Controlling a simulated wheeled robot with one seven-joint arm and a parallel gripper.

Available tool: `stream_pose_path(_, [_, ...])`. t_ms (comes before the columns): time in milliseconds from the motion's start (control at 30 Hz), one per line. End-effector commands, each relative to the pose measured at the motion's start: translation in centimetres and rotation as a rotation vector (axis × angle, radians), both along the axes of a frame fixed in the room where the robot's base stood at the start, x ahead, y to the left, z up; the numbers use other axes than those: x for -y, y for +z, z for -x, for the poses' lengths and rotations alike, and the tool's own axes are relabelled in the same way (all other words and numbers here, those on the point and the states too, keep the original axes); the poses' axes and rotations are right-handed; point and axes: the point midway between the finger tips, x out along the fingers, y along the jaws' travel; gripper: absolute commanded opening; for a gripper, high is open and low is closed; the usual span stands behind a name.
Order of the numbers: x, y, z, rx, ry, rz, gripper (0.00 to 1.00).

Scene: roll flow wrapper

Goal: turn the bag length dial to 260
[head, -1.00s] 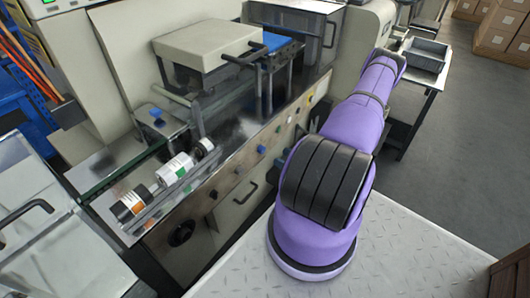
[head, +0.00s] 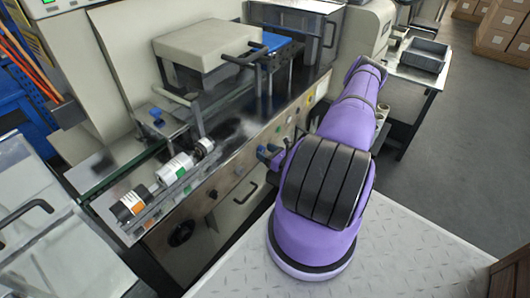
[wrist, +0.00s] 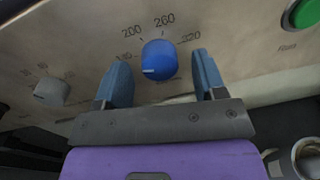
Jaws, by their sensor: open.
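The bag length dial (wrist: 160,60) is a round blue knob on the metal panel, with 200, 260 and 320 printed around its top. A lower left number is partly hidden. The dial's white pointer line is at its lower left, away from the 260 mark. My gripper (wrist: 162,76) is open, with one blue finger on each side of the dial and a visible gap on both sides. The fingers appear apart from the knob. In the head view my gripper (head: 270,155) is beside the panel, partly hidden by my purple arm.
A grey knob (wrist: 51,91) sits left on the panel, and a green button (wrist: 302,14) sits at upper right. Rolls (head: 175,168) lie on the machine top. A black door handle (head: 246,192) is below the panel. Grey bins (head: 424,54) stand on a side table.

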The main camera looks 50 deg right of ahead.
Motion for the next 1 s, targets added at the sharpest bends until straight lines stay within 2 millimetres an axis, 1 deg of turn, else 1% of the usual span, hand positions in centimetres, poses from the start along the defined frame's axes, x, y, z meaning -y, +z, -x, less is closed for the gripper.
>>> stream_pose_path(100, [-0.07,0.02,-0.54,0.001,0.001,-0.001,0.64])
stream_pose_path(367, [-0.06,0.01,-0.61,0.000,0.001,-0.001,0.64])
stream_pose_path(467, [-0.06,0.02,-0.60,0.000,0.000,-0.001,0.44])
stream_pose_path(500, [-0.06,0.01,-0.60,0.000,0.000,-0.001,0.34])
stream_pose_path(600, [-0.05,0.01,-0.59,0.000,0.000,0.000,0.15])
stream_pose_path(833, [-0.04,0.02,-0.57,0.000,0.000,-0.013,0.15])
stream_pose_path(1000, [-0.01,0.04,-0.55,-0.004,-0.001,-0.068,0.15])
